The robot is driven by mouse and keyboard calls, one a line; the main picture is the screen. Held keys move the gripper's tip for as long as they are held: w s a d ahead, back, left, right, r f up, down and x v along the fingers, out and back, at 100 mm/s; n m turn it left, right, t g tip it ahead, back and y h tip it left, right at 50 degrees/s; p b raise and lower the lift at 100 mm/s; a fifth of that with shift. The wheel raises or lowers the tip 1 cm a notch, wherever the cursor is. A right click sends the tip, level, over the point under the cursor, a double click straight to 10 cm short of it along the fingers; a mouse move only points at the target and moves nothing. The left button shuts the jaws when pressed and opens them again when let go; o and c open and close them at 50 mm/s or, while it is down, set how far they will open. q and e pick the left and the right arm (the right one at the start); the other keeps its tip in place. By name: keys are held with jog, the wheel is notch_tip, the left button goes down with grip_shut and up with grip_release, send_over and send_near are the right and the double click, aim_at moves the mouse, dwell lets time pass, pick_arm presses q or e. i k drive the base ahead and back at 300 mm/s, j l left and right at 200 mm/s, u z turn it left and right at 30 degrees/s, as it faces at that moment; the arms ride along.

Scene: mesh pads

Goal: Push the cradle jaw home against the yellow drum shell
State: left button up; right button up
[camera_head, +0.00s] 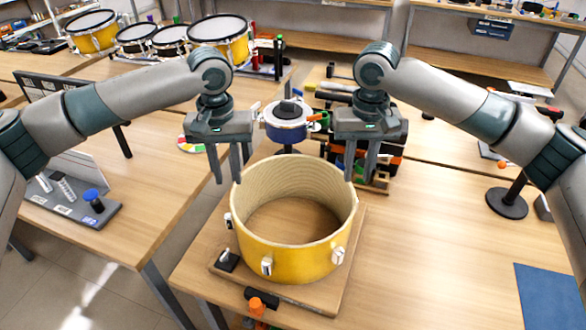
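The yellow drum shell (290,262) stands upright and open-topped on a wooden board (350,275), with silver lugs on its outside. A small black block (228,261) sits on the board at the shell's left front. A black piece (262,298) lies at the board's front edge; I cannot tell which of these is the cradle jaw. My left gripper (228,180) points down at the shell's back left rim, fingers apart and empty. My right gripper (360,180) points down at the back right rim, fingers apart and empty. Contact with the rim is unclear.
An orange knob (257,306) stands at the table's front edge. A blue round item (286,122) and a cluttered rack (385,150) are behind the shell. A black round stand (507,202) and a blue mat (550,295) are at right.

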aim_at(259, 299)
jog(key=k, duration=1.5)
